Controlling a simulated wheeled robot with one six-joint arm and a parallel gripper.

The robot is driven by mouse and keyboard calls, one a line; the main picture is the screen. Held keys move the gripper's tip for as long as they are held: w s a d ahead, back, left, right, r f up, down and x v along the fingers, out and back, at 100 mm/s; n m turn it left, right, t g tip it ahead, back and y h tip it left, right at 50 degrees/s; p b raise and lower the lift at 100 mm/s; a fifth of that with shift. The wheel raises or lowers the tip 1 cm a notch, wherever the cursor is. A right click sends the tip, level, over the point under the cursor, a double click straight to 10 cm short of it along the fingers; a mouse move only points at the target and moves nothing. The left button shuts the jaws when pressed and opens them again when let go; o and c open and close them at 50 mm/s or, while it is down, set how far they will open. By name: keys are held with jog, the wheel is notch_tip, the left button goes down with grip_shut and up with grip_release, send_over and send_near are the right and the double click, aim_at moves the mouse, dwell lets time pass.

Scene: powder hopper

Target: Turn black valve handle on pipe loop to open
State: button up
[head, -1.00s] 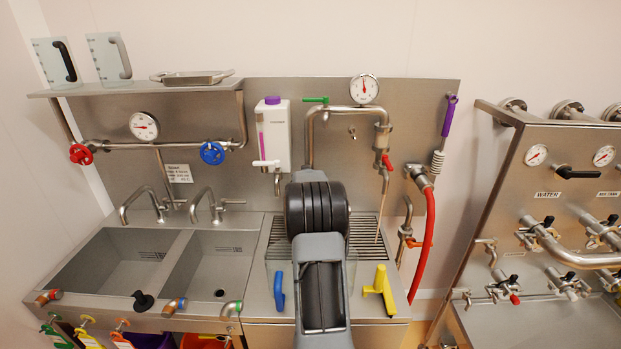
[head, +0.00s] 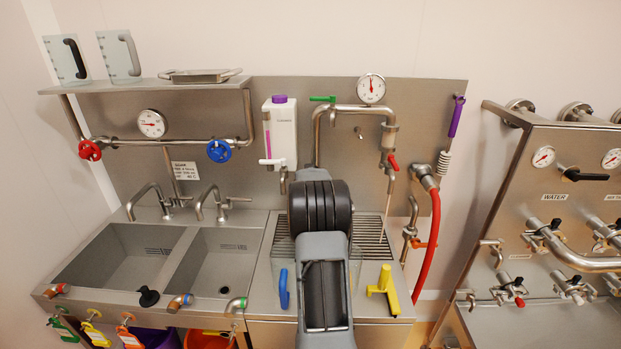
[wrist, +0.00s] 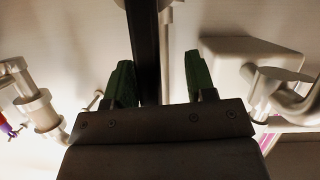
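In the head view, a steel pipe loop (head: 350,110) rises from the counter's back panel, with a green lever (head: 322,98) at its top left and a red lever (head: 393,162) on its right branch. I see no black handle on this loop. Black handles show on the right-hand panel: a long lever (head: 582,174) and a small one on a thick pipe (head: 554,223). My gripper (wrist: 157,60) is hidden behind my arm in the head view. In the wrist view its green fingers stand apart. A dark straight bar (wrist: 143,45) shows between them; I cannot tell what it is.
A white dispenser (head: 279,130) hangs left of the loop. A red hose (head: 430,240) hangs to its right. Twin sinks (head: 130,255) are at left. A yellow tool (head: 384,289) and a blue handle (head: 283,288) are on the front counter.

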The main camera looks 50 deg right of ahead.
jog(key=shift+a, duration=0.1)
jog(key=v, duration=1.3)
jog(key=shift+s+a+r+b, duration=0.2)
jog(key=shift+s+r+b, duration=0.1)
jog(key=shift+b, duration=0.1)
